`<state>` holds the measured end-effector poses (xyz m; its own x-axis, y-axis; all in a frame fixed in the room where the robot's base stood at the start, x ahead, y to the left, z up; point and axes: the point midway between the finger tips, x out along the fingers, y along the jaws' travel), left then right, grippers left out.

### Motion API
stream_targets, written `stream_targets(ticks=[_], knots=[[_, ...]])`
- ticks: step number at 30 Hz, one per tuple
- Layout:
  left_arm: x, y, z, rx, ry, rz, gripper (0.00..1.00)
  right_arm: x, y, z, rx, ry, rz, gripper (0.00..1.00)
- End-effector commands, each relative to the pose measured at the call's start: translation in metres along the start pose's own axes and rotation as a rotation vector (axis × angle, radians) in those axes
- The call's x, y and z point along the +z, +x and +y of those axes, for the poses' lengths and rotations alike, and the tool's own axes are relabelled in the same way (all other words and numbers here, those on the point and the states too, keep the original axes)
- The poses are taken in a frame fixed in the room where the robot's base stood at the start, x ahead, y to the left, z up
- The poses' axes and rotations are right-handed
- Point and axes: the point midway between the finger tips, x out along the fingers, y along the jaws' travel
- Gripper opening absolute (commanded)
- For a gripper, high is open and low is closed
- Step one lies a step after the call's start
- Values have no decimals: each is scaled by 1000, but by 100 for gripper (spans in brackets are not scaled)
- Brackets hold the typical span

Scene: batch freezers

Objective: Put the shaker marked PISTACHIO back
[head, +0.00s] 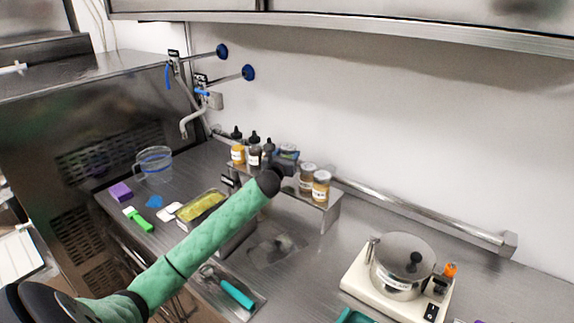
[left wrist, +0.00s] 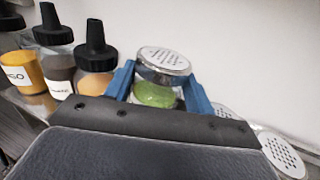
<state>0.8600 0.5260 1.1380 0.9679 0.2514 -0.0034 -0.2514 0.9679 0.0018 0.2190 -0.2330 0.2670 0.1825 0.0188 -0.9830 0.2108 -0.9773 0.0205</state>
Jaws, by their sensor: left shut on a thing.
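A shaker with green contents and a perforated metal lid (left wrist: 164,61) is between the blue fingers of my left gripper (left wrist: 158,88). The fingers are shut on it from both sides. Its label does not show, so I cannot read PISTACHIO. In the head view my left gripper (head: 287,154) is at the small metal shelf (head: 331,213), between the dropper bottles and two other shakers. The black end of my arm partly hides the grip. I cannot tell whether the shaker's base touches the shelf. My right gripper is not in view.
Dropper bottles (head: 237,152) stand left of the grip, close to the fingers. Two shakers (head: 321,186) with brownish and orange contents stand to its right. A wall rail (head: 420,212) runs behind. A cream machine with a steel pot (head: 402,265) stands on the counter at right.

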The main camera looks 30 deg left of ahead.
Motion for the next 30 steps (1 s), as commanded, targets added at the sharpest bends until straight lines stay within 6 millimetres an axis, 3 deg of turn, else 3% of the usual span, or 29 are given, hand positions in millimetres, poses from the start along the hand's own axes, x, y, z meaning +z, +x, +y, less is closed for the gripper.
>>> stream_targets(ticks=[5,18,29,30], knots=[[-7,0,0,0,-2,1,23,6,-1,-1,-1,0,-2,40],[-44,0,0,0,-1,0,22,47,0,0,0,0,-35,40],[-48,0,0,0,0,0,22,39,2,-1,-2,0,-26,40],[-48,0,0,0,0,0,56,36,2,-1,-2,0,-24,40]])
